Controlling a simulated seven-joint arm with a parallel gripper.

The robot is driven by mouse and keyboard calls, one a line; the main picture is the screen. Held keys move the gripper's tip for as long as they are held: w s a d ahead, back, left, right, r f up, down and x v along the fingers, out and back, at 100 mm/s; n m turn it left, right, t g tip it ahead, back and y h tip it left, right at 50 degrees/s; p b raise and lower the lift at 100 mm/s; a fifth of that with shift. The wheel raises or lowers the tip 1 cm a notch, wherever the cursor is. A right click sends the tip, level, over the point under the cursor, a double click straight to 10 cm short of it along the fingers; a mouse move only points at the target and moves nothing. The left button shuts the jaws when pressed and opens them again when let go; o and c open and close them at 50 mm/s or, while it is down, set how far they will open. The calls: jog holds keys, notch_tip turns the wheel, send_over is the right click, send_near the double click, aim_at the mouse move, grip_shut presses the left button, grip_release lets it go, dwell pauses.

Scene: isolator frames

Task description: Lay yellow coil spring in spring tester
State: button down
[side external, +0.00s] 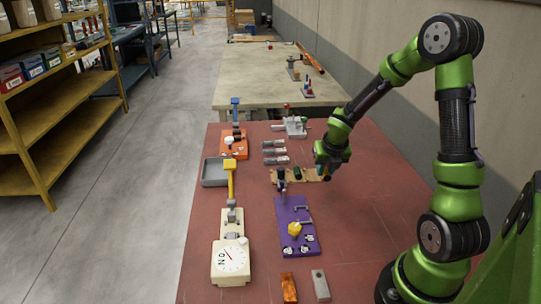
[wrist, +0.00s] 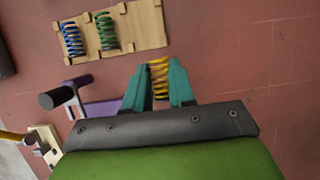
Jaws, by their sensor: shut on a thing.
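The yellow coil spring (wrist: 159,76) is between the teal fingertips of my gripper (wrist: 158,84) in the wrist view. The gripper is shut on it, with the coils showing between and beyond the fingers. In the side view, my gripper (side external: 326,174) is at the right end of the wooden board; the spring cannot be made out there. The cream device with a dial (side external: 231,262) and a yellow lever (side external: 231,175), seemingly the spring tester, stands at the front left of the table, apart from the gripper. Its cream end also shows in the wrist view (wrist: 42,143).
The wooden board (wrist: 144,25) holds a blue spring (wrist: 71,40) and a green spring (wrist: 105,31). A purple fixture (side external: 291,213) with a black-handled clamp stands between the board and the front edge. An orange device (side external: 233,147) and a grey tray (side external: 214,173) are at the left.

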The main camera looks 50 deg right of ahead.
jog(key=s+a, duration=0.1)
jog(key=s, duration=0.1)
jog(key=s+a, duration=0.1)
jog(key=s, duration=0.1)
jog(key=s+a, duration=0.2)
jog(key=s, duration=0.1)
jog(key=shift+r, duration=0.4)
jog(key=shift+s+a, duration=0.15)
jog(key=shift+s, duration=0.05)
jog(key=shift+s+r+m+g+h, duration=0.2)
jog(key=shift+m+g+h, duration=0.1)
jog(key=shift+m, duration=0.8)
jog(key=w+a+r+m+g+y, duration=0.2)
jog(key=w+a+r+m+g, duration=0.25)
jog(key=m, duration=0.65)
jog(key=w+a+r+m+g+y, duration=0.1)
jog(key=w+a+r+m+g, duration=0.35)
jog(key=m, duration=0.75)
jog(key=w+a+f+m+t+y, duration=0.1)
jog(key=w+a+f+m+y, duration=0.1)
jog(key=a+m, duration=0.3)
jog(key=w+a+f+m+t+y, duration=0.2)
jog(key=w+a+m, duration=0.3)
jog(key=a, duration=0.7)
jog(key=shift+w+a+f+m, duration=0.2)
jog(key=shift+w+f+m, duration=0.15)
jog(key=shift+f, duration=0.45)
